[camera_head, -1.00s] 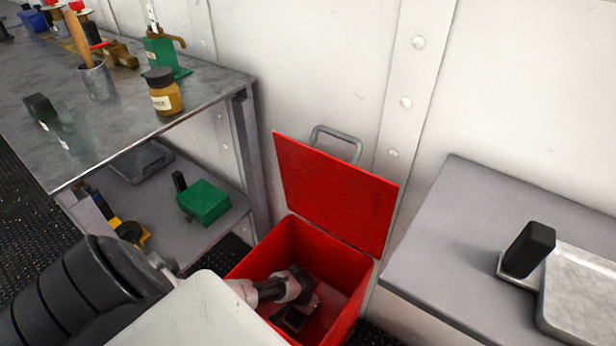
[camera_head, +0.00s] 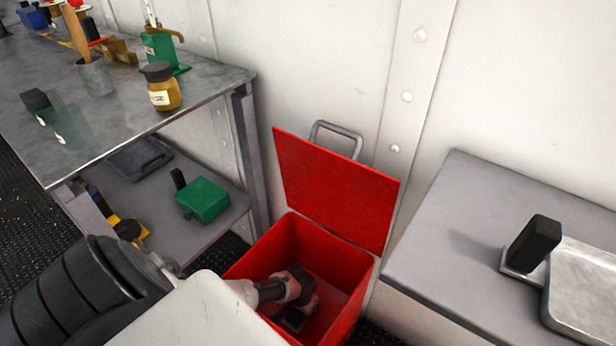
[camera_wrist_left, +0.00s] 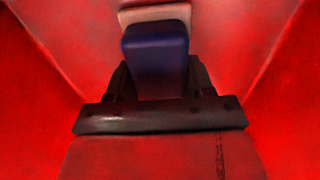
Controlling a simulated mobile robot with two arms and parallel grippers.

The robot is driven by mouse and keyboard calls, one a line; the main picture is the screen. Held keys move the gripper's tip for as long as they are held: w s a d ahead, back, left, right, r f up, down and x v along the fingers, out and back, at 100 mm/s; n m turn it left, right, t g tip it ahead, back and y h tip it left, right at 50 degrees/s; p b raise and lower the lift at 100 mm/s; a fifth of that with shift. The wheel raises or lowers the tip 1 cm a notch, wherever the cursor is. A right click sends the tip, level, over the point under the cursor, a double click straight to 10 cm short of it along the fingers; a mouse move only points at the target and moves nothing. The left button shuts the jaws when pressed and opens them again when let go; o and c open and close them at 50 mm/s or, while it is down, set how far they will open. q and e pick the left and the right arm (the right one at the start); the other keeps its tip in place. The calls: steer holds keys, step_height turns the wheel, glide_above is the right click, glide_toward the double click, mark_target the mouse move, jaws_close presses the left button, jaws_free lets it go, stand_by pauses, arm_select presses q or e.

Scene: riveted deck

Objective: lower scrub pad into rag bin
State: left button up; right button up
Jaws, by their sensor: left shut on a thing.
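The rag bin is a red box (camera_head: 350,306) with its red lid (camera_head: 335,190) raised against the wall. My left arm reaches over its near rim, and my left gripper (camera_head: 302,292) is inside, below the rim. In the left wrist view my left gripper (camera_wrist_left: 160,84) is shut on the scrub pad, a dark blue block (camera_wrist_left: 155,58) with a pale pad (camera_wrist_left: 155,13) at its far end. Red walls surround it there. Whether the pad touches the bin floor I cannot tell. My right gripper is not in view.
A metal bench (camera_head: 130,102) on the left holds an amber jar (camera_head: 163,92) and a grey cup (camera_head: 95,78). A green block (camera_head: 204,200) sits on its lower shelf. A grey table (camera_head: 445,240) on the right carries a black-handled pad (camera_head: 534,243) and a metal tray (camera_head: 590,295).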

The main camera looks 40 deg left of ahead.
arm_select(q)
steer(key=o, duration=1)
steer(key=shift+c, duration=0.2)
step_height(320, 180, up, 4)
steer(key=p, duration=0.2)
steer(key=shift+f+p, duration=0.1)
steer(key=shift+p, duration=0.2)
step_height(320, 180, up, 3)
steer(key=shift+f+p, duration=0.1)
steer(key=shift+p, duration=0.65)
step_height(320, 180, up, 4)
steer(key=shift+f+p, duration=0.1)
steer(key=shift+p, duration=0.8)
steer(key=shift+r, duration=0.2)
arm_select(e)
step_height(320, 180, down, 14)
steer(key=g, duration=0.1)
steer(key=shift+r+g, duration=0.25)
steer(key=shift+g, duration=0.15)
